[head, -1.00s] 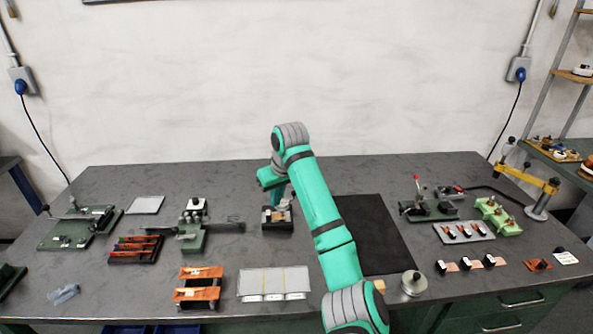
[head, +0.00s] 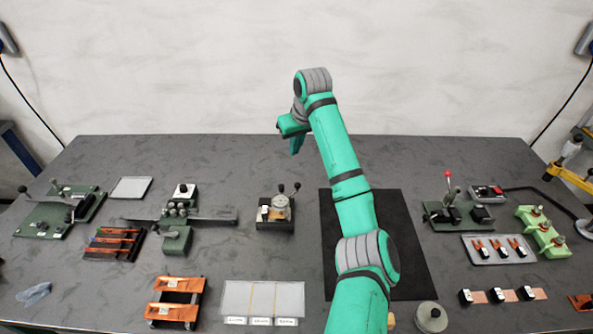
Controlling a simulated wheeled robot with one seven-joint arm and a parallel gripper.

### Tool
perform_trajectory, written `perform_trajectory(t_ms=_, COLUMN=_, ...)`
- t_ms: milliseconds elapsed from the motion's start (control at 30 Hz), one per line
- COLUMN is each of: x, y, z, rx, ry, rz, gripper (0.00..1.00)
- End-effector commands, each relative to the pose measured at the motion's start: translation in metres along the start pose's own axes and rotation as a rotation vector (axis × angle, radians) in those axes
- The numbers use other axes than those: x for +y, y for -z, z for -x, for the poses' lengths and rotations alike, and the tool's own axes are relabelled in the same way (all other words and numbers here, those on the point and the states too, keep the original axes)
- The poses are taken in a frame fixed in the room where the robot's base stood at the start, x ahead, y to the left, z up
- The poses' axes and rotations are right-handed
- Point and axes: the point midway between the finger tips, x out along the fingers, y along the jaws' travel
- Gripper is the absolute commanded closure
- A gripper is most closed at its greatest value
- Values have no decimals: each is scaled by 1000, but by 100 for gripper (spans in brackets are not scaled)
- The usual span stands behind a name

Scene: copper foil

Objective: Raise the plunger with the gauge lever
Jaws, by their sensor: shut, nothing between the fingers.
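The dial gauge (head: 280,203) stands on a dark block near the middle of the table. The right knobbed part (head: 297,187) looks like the lever, tilted outward. The plunger is too small to tell, and so is its height. My gripper (head: 296,152) points down above and beyond the gauge in the picture, apart from it. It is shut and empty. My wrist partly hides it.
A black mat (head: 410,240) lies to the right, partly under my arm. A green fixture (head: 175,238) stands left of the gauge and a red-knobbed press (head: 455,212) stands right. A labelled pale tray (head: 262,298) lies in front. The table behind the gauge is clear.

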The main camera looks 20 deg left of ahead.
Motion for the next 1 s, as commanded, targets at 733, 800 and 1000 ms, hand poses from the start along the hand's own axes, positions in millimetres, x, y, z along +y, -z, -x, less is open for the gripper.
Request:
perform_trajectory(t_ms=733, x=-2, y=0, z=-82, rx=-3, ry=2, rz=2, gripper=100)
perform_trajectory(t_ms=800, x=-2, y=0, z=-92, rx=-2, ry=2, rz=2, gripper=100)
perform_trajectory(t_ms=1000, x=0, y=-13, z=-101, rx=0, ry=0, rz=0, gripper=100)
